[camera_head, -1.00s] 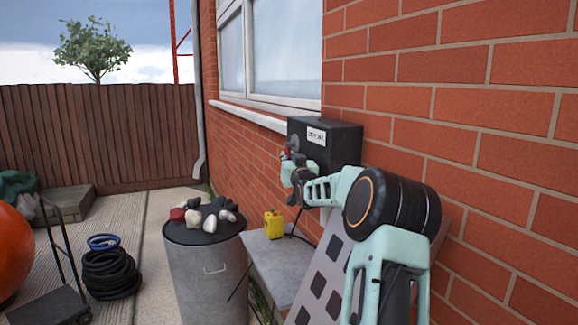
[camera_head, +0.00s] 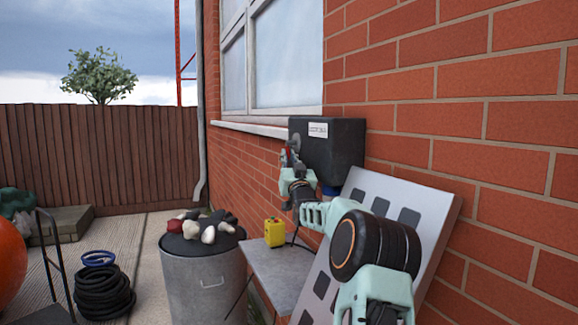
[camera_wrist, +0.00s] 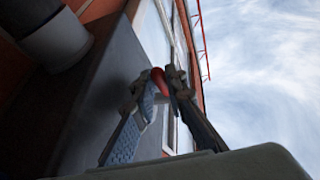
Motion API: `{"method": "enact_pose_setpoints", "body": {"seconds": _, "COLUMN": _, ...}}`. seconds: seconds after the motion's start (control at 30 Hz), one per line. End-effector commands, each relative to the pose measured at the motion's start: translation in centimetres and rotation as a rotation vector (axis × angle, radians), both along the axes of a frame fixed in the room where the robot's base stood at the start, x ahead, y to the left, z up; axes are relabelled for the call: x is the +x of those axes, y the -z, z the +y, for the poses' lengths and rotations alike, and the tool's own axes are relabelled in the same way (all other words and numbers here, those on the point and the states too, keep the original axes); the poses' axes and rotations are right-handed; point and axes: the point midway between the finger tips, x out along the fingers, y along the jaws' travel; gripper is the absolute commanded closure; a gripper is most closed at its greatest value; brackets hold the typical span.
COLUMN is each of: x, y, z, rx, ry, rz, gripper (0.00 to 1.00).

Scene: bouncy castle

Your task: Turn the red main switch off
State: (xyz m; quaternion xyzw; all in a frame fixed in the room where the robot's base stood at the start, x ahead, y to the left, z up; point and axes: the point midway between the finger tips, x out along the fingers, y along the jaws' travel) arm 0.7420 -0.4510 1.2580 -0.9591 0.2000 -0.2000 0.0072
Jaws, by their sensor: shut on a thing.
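In the head view my gripper (camera_head: 290,160) is at the left face of the box, and only a small bit of red shows there. The box carries a white label (camera_head: 317,130). Most of the switch is hidden by my fingers, so its exact angle is hard to read.
A leaning grey-white panel with dark squares (camera_head: 440,208) stands under the box, close to my arm. A yellow device (camera_head: 274,232) sits on a grey slab (camera_head: 262,268). Coiled black hose (camera_head: 103,293) lies on the paving.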

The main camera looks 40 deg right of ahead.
Motion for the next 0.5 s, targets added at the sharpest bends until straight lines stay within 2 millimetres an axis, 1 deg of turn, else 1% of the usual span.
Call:
{"method": "enact_pose_setpoints", "body": {"seconds": 0.33, "x": 0.05, "y": -0.24, "z": 0.17, "rx": -0.001, "ry": -0.002, "rz": -0.008, "gripper": 1.0}}
{"method": "enact_pose_setpoints", "body": {"seconds": 0.37, "x": 0.05, "y": -0.25, "z": 0.17, "rx": -0.001, "ry": -0.002, "rz": -0.008, "gripper": 0.85}}
{"method": "enact_pose_setpoints", "body": {"seconds": 0.4, "x": 0.05, "y": -0.23, "z": 0.17, "rx": -0.001, "ry": -0.002, "rz": -0.008, "gripper": 0.81}}
{"method": "enact_pose_setpoints", "body": {"seconds": 0.5, "x": 0.05, "y": -0.17, "z": 0.15, "rx": -0.002, "ry": -0.002, "rz": -0.007, "gripper": 0.81}}
